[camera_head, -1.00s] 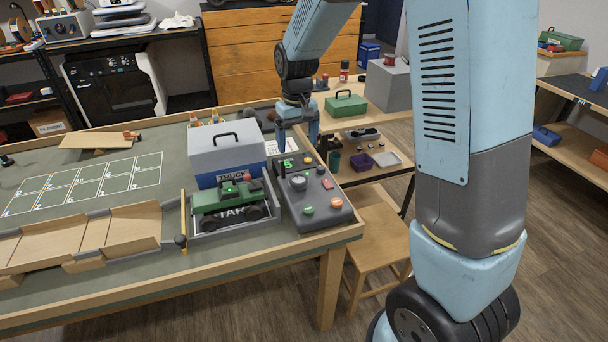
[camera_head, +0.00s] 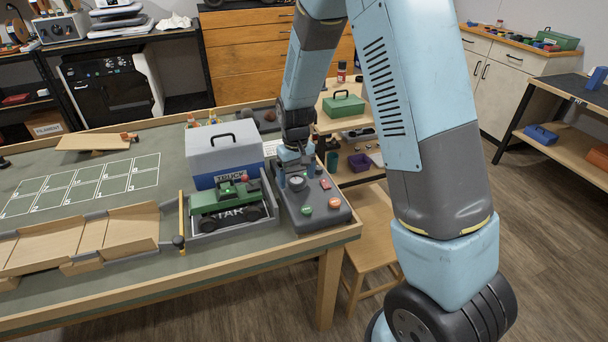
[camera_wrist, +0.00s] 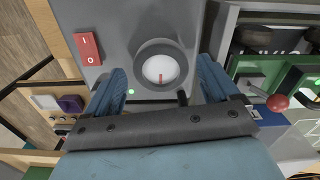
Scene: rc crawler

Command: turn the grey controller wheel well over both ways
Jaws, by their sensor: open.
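The grey controller wheel (camera_head: 297,183) is a round knob on top of the dark grey controller box (camera_head: 322,217). In the wrist view the wheel (camera_wrist: 160,70) shows a pale face inside a dark ring, with a red mark pointing toward the picture bottom. My gripper (camera_head: 295,171) is above the controller, pointing down at the wheel. In the wrist view my gripper's (camera_wrist: 161,70) two blue fingers are open, one on each side of the wheel, with gaps between them and its ring. Whether the fingertips are level with the wheel I cannot tell.
The controller also carries a red switch (camera_wrist: 89,48), an orange button (camera_head: 334,202) and a green button (camera_head: 306,210). A green toy truck (camera_head: 212,198) stands in a grey bay just left. A grey-and-blue toolbox (camera_head: 222,160) stands behind the truck.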

